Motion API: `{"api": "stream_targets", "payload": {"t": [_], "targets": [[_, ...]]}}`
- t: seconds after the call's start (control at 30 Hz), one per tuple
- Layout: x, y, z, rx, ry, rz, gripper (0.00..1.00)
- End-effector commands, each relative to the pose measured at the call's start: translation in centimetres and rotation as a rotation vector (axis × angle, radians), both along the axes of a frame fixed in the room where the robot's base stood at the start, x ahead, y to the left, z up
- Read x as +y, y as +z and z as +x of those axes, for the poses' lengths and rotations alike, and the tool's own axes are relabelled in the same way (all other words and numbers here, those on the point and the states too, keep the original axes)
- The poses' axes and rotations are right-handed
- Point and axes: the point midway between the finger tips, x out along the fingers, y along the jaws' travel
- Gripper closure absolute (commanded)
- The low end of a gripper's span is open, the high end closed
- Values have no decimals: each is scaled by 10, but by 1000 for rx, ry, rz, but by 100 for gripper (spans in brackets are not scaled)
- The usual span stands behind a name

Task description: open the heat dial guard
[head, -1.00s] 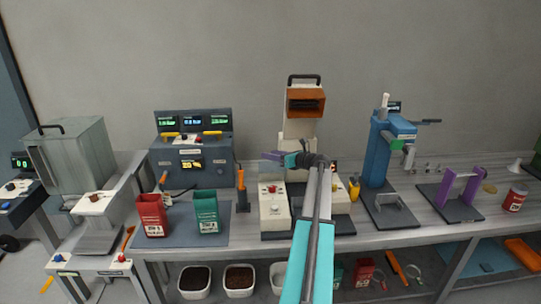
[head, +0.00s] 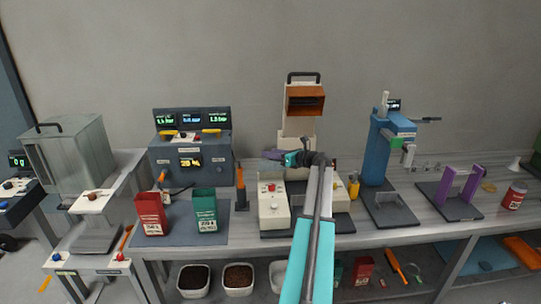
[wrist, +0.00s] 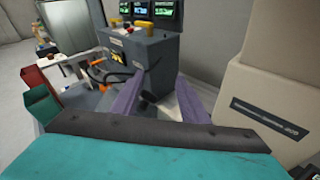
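My gripper (head: 270,154) reaches to the left in front of the cream machine (head: 300,125), above its front part. In the wrist view, my gripper (wrist: 158,88) is open, with its two purple fingers apart and nothing seen held. The grey control box also stands to the left in the head view (head: 163,172), with lit displays and yellow levers. I cannot pick out the heat dial guard for certain in either view.
A red bin (head: 150,213) and a green bin (head: 204,211) stand on a dark mat in front of the control box. An orange-handled tool (head: 240,187) stands upright between mat and cream machine. A blue press (head: 377,155) stands to the right.

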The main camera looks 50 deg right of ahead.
Motion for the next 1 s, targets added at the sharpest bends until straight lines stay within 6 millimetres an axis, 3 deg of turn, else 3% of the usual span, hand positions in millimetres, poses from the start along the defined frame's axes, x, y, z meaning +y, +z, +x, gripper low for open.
{"api": "stream_targets", "payload": {"t": [0.6,0.8,1.0], "targets": [[4,17,-96,0,-8,-2,63],[5,22,-118,0,-7,-2,63],[5,24,-125,-1,-6,-1,63]]}}
